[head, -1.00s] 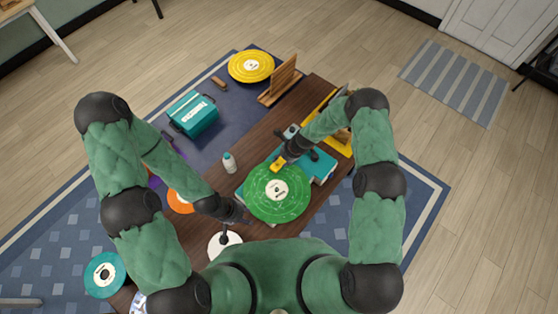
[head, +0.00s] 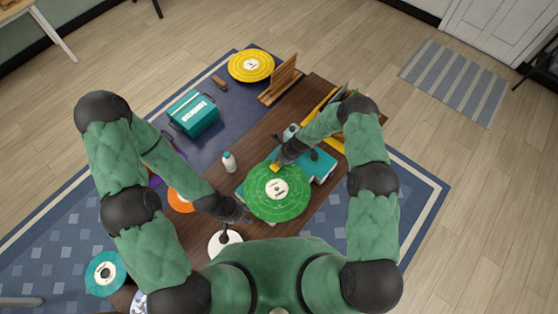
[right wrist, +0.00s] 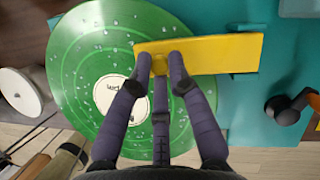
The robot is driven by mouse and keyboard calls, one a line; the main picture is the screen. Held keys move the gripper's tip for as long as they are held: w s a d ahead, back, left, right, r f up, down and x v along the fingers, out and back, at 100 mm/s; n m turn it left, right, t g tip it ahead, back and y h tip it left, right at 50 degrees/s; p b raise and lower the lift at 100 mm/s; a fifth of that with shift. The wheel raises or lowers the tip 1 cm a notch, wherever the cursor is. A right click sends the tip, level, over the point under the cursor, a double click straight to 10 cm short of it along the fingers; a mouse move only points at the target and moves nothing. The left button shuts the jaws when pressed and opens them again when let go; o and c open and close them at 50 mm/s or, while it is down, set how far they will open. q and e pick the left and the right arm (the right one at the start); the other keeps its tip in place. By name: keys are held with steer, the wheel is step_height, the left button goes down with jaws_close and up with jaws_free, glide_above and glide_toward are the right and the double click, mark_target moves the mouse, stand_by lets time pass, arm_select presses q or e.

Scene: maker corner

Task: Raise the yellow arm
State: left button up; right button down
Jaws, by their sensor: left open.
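The turntable (head: 321,172) is teal, with a green record (head: 262,205) on it. The yellow arm (right wrist: 215,54) reaches over the record's edge in the right wrist view; its end shows as a small yellow patch in the head view (head: 275,168). My right gripper (right wrist: 159,62) is at the arm's free end, its fingertips close around a small yellow knob there; whether they press on it I cannot tell. My left gripper (head: 243,216) is open and empty, low at the left of the record, near a white disc (head: 224,245).
A white bottle (head: 229,163) stands left of the turntable. An orange record (head: 181,200) lies at the table's left side. A teal case (head: 192,114), a yellow record (head: 251,66) and a wooden rack (head: 283,78) are farther back. The table between bottle and rack is clear.

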steer(key=shift+w+d+r+b, duration=0.1)
steer(key=shift+w+b, duration=0.1)
steer(key=shift+b, duration=0.5)
steer(key=r+g+y+b, duration=0.1)
steer(key=b, duration=0.2)
steer(key=w+d+r+g+y+b, duration=0.1)
steer(key=b, duration=0.2)
steer(key=w+d+m+g+y+b, duration=0.1)
steer(key=b, duration=0.3)
steer(key=shift+r+g+y, duration=0.3)
steer(key=shift+r+y, duration=0.1)
steer(key=shift+w+d+r+g+y+b, duration=0.3)
steer(key=shift+d+r+y+b, duration=0.1)
steer(key=shift+b, duration=0.55)
steer(key=shift+w+r+b, duration=0.1)
steer(key=shift+r+b, duration=0.1)
steer(key=shift+b, duration=0.15)
